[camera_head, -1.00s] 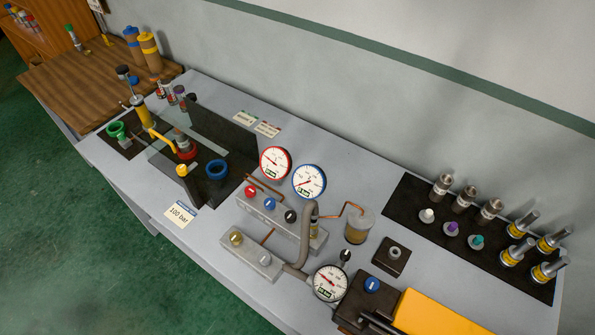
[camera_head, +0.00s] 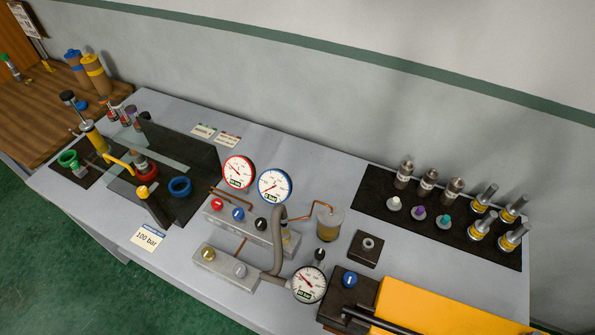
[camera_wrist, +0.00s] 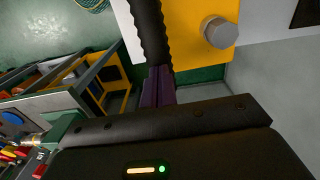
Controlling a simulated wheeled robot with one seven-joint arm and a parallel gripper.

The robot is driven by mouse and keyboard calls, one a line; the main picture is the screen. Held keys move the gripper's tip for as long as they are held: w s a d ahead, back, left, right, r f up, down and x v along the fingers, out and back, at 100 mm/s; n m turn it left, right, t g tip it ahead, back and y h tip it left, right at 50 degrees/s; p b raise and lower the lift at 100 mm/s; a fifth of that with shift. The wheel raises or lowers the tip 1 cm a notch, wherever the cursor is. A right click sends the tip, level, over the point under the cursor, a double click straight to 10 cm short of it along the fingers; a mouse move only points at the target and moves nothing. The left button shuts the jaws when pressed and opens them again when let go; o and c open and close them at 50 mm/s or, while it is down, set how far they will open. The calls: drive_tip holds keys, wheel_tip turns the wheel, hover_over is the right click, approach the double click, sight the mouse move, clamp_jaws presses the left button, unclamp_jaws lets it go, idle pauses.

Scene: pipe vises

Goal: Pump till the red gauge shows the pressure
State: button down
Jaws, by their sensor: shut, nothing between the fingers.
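The red-rimmed gauge (camera_head: 238,172) stands in the middle of the bench, with a blue-rimmed gauge (camera_head: 274,186) beside it. Their needle readings are too small to tell. A white card (camera_head: 148,238) at the front edge reads "100 bar". A yellow block (camera_head: 430,308), apparently the pump, lies at the front right; a dark bar (camera_head: 385,322) runs along its front side. In the wrist view my gripper (camera_wrist: 158,78) is shut and empty, its dark purple fingers close to a black ribbed grip (camera_wrist: 150,35) beside a yellow part. I cannot tell whether they touch.
A black mat (camera_head: 375,190) with several fittings lies at the back right. A clear screen (camera_head: 150,165) stands at left.

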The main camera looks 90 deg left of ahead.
drive_tip(key=shift+s+r+p, duration=0.15)
drive_tip(key=shift+r+p, duration=0.7)
drive_tip(key=shift+r, duration=0.5)
drive_tip(key=shift+s+r+p, duration=0.15)
drive_tip(key=shift+r+p, duration=0.65)
drive_tip(key=shift+r, duration=0.55)
drive_tip(key=shift+a+r, duration=0.1)
drive_tip(key=shift+r, duration=0.05)
drive_tip(key=shift+r+p, duration=0.35)
drive_tip(key=shift+p, duration=0.05)
wheel_tip(320, 180, up, 6)
drive_tip(key=s+p, duration=0.2)
drive_tip(key=p, duration=0.3)
drive_tip(key=shift+a+r, duration=0.25)
drive_tip(key=shift+a, duration=0.1)
